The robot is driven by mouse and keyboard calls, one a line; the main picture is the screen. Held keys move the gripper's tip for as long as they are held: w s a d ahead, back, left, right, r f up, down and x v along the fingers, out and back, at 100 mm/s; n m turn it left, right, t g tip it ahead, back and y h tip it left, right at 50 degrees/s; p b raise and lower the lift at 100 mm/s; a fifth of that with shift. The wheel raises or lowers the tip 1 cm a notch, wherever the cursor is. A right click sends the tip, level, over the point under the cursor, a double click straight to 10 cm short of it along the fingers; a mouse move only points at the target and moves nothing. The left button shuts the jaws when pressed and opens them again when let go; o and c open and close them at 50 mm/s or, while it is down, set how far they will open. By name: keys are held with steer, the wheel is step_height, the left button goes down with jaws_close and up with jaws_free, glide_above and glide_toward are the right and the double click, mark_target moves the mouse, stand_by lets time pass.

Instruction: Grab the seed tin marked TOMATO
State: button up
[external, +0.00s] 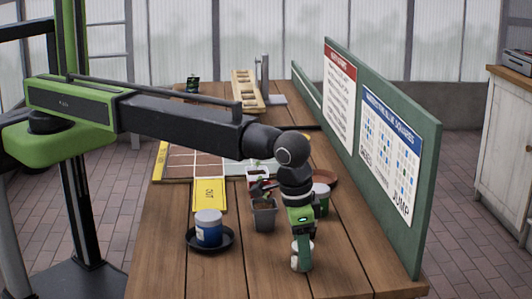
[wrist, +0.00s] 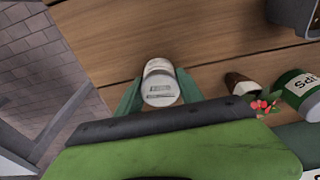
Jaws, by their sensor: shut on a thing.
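My gripper (external: 302,252) points down near the front right of the wooden table. In the wrist view my gripper (wrist: 160,98) has its green fingers on both sides of a small white, rounded container (wrist: 159,72) and is shut on it. The container has a grey printed patch that I cannot read, so I cannot tell whether it is the TOMATO tin. A green tin with a white lid (external: 321,198) stands behind my gripper; its label in the wrist view (wrist: 301,94) ends in "IPS". A blue tin with a white lid (external: 208,230) stands on a dark saucer to the left.
A dark pot with a seedling (external: 264,216) stands just behind and left of my gripper. A green board with posters (external: 375,135) runs along the table's right side. A yellow-edged planting board (external: 198,165) lies further back. The front left tabletop is clear.

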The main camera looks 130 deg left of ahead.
step_height(320, 180, up, 5)
steer(key=p, duration=0.4)
steer(key=shift+p, duration=0.4)
steer(key=s+d+r+p, duration=0.4)
steer(key=d+r+p, duration=0.2)
steer(key=d, duration=0.4)
steer(key=shift+s+d, duration=0.35)
steer(key=shift+s, duration=0.05)
